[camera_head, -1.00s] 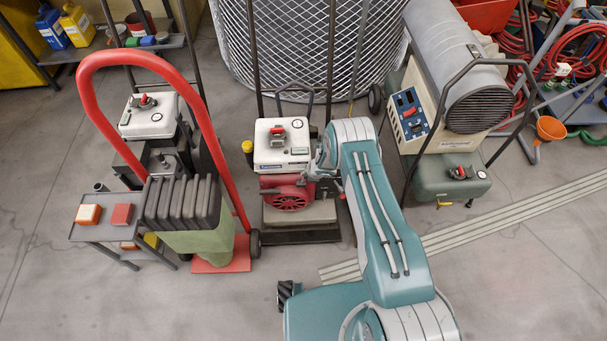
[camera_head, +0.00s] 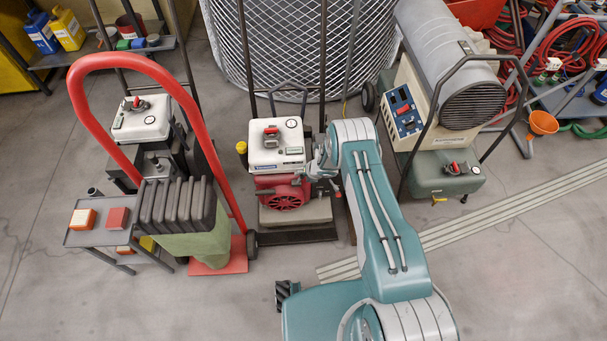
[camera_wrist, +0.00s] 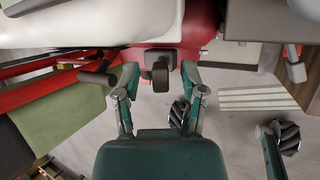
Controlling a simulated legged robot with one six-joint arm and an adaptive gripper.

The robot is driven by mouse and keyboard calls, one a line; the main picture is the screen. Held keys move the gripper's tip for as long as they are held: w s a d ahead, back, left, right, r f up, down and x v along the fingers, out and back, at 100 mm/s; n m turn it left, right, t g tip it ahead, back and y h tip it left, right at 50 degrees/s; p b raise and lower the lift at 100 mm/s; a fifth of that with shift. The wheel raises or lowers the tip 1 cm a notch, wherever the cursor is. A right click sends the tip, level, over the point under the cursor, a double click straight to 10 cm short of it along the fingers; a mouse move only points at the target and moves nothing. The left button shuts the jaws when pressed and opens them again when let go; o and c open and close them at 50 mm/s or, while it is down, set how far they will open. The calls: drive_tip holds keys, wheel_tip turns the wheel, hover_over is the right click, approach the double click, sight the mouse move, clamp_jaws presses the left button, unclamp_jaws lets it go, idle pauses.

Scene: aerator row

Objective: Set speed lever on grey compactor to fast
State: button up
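Two compactor-like machines stand on the floor, and I cannot tell for sure which is the grey compactor. The middle machine (camera_head: 277,147) has a white top, a red engine and a grey base plate. The left machine (camera_head: 142,120) has a white top over a dark grey body. My gripper (camera_head: 322,168) is at the right side of the middle machine, partly hidden by my wrist. In the wrist view my gripper (camera_wrist: 160,68) is open, its fingers on either side of a dark lever-like knob (camera_wrist: 160,77). Contact cannot be told. A dark cylindrical grip (camera_wrist: 97,77) lies left of the fingers.
A red hand truck (camera_head: 95,115) and a small grey cart (camera_head: 85,238) stand at the left. A heater (camera_head: 450,70) over a green tank (camera_head: 428,180) stands at the right. A mesh cylinder (camera_head: 290,45) is behind. The front floor is mostly clear.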

drive_tip(key=shift+r, duration=0.1)
drive_tip(key=shift+d+r, duration=0.15)
drive_tip(key=shift+r, duration=0.1)
drive_tip(key=v, duration=1.1)
